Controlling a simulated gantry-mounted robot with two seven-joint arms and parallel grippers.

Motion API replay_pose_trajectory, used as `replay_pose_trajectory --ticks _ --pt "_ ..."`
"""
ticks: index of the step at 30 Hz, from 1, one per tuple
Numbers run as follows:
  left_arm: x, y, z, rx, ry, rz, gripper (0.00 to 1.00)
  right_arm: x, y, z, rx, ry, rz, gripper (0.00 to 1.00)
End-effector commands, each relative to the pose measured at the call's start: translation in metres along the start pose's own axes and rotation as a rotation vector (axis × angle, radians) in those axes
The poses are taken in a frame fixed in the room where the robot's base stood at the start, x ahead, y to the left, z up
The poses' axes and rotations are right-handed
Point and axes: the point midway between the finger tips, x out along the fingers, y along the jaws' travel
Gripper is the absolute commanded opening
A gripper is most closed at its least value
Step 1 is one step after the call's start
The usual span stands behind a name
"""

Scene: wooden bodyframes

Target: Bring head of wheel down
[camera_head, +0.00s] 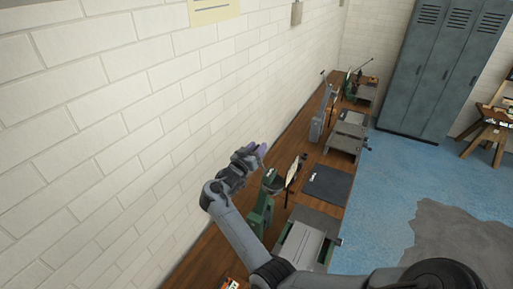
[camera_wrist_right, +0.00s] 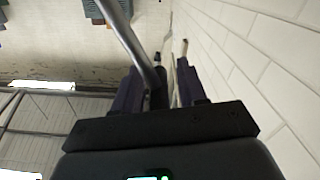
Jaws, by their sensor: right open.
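A green machine (camera_head: 264,207) stands at the wall side of the wooden bench, partly hidden behind my right arm. A thin disc-like part (camera_head: 292,172) stands upright just right of its top; I cannot tell which part is the head of the wheel. My right gripper (camera_head: 259,149), with purple fingers, is above and slightly left of the machine's top, near the brick wall. In the right wrist view the gripper (camera_wrist_right: 160,78) has its fingers apart. A grey bar (camera_wrist_right: 128,38) runs down from the top to between them; whether it touches is unclear. My left gripper is not in view.
The white brick wall (camera_head: 110,120) is close on the left. More machines line the bench, including a grey upright one (camera_head: 318,122). A dark mat (camera_head: 327,186) lies right of the green machine. Blue-grey lockers (camera_head: 437,70) stand at the back. The blue floor (camera_head: 395,180) is open.

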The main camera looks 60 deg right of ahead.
Motion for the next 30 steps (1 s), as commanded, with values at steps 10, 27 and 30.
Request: replay_pose_trajectory --ticks 10,27,30 --pt "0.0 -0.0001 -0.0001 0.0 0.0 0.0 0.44 0.0009 0.0 0.0003 0.0 0.0 0.0 0.31" --pt "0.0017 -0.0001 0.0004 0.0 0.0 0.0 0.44 0.0004 -0.0015 0.0017 0.004 -0.001 -0.004 0.0" --pt "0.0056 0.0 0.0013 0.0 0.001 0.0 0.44 0.0005 -0.0022 0.0022 0.02 -0.001 -0.004 0.0"
